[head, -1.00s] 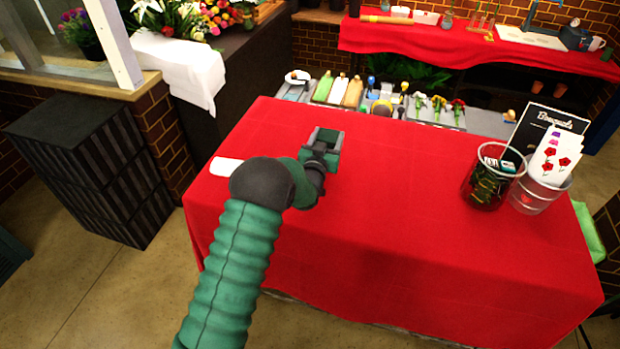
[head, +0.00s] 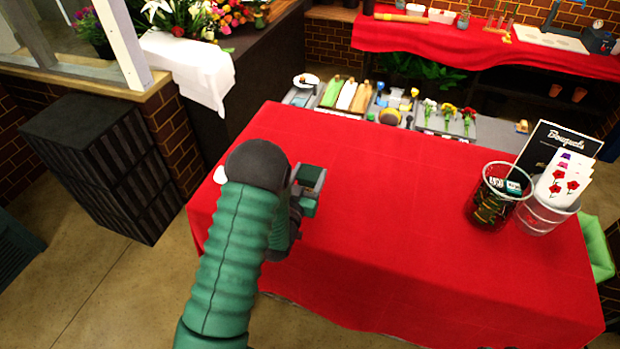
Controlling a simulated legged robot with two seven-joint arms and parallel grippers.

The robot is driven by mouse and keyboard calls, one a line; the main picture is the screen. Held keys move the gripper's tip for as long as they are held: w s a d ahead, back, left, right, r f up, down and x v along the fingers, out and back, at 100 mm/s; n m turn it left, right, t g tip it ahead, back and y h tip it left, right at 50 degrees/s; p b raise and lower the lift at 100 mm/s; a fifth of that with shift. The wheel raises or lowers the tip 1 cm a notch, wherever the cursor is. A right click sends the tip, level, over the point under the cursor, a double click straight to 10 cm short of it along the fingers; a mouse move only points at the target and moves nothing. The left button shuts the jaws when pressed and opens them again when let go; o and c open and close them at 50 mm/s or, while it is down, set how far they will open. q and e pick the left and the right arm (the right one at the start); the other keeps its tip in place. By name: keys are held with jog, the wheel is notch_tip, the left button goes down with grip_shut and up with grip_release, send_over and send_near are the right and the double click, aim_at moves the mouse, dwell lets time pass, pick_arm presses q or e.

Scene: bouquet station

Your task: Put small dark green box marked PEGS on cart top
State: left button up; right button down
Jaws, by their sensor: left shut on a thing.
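A small dark green open-topped box (head: 311,176) is held at the left-middle of the red-covered table in the head view. No PEGS marking can be read on it. My left gripper (head: 300,198) is shut on the box, partly hidden behind my own arm. I cannot tell whether the box touches the cloth or hangs just above it. My right gripper is not in view. No surface in view can be clearly told as the cart top.
The red table (head: 400,210) is mostly clear. A glass jar (head: 492,205), a clear bucket with flower cards (head: 552,205) and a black Bouquets sign (head: 560,150) stand at its right. Trays of tools and flowers (head: 350,97) lie behind. A black crate (head: 100,165) stands left.

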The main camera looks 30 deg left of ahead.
pick_arm(q)
notch_tip(320, 180, down, 3)
jog(key=shift+s+r, duration=0.1)
jog(key=shift+a+f, duration=0.2)
jog(key=shift+f, duration=0.1)
